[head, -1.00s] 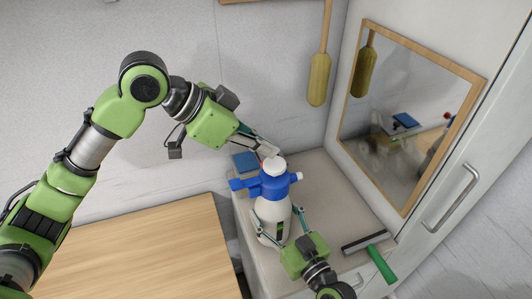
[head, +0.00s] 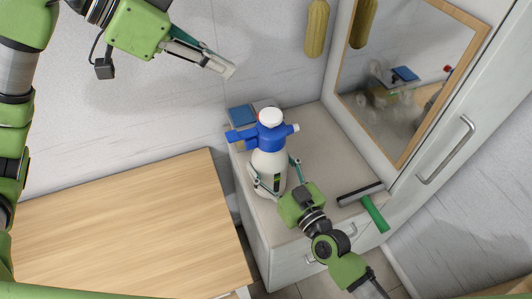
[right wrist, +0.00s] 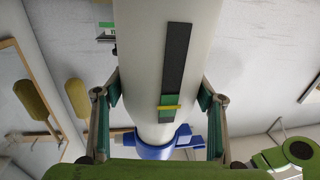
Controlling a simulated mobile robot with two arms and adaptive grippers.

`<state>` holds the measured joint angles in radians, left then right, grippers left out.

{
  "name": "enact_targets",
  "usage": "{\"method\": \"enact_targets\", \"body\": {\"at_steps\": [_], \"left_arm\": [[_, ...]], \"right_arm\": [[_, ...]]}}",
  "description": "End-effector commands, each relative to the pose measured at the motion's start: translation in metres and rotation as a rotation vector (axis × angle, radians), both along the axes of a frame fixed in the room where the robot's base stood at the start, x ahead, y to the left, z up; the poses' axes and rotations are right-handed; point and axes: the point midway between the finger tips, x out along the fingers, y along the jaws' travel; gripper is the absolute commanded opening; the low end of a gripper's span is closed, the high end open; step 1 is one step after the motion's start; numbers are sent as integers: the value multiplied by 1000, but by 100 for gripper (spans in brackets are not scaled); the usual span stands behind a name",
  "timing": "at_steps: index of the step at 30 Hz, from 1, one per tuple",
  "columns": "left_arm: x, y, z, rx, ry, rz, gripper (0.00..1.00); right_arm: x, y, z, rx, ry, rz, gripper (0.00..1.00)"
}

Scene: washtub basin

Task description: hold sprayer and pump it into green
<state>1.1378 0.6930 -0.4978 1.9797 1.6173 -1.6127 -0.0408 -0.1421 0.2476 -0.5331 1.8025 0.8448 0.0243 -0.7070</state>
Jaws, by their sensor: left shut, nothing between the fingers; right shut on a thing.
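The sprayer (head: 268,160) stands upright on the counter, with a white bottle, a blue head and a white pump knob (head: 270,117) on top. My right gripper (head: 273,183) is shut on the bottle's body from the front. In the right wrist view, the bottle (right wrist: 146,60) stands between the fingers. Its gauge (right wrist: 174,70) is a dark strip with a green zone at one end, and a yellow marker (right wrist: 170,107) lies on the green. My left gripper (head: 228,69) is shut and empty, up and left of the sprayer, apart from it.
A blue sponge-like block (head: 241,115) lies behind the sprayer. A green-handled squeegee (head: 372,210) lies at the counter's right front edge. A mirror (head: 408,85) hangs on the right wall beside a cabinet door. A wooden surface (head: 125,225) lies at lower left.

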Motion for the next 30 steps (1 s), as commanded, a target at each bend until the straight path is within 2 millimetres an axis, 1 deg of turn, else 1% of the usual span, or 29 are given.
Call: {"method": "enact_targets", "body": {"at_steps": [5,6,7,8,17,20,23,30], "left_arm": [[0,0,0,0,0,0,0],[0,0,0,0,0,0,0],[0,0,0,0,0,0,0],[0,0,0,0,0,0,0],[0,0,0,0,0,0,0],[0,0,0,0,0,0,0],[0,0,0,0,0,0,0],[0,0,0,0,0,0,0]], "right_arm": [[0,0,0,0,0,0,19],[0,0,0,0,0,0,71],[0,0,0,0,0,0,79],[0,0,0,0,0,0,83],[0,0,0,0,0,0,83],[-4,-3,0,-1,0,0,83],[-14,-9,-2,-2,3,-1,83],[-58,-35,-2,-3,4,2,83]]}}
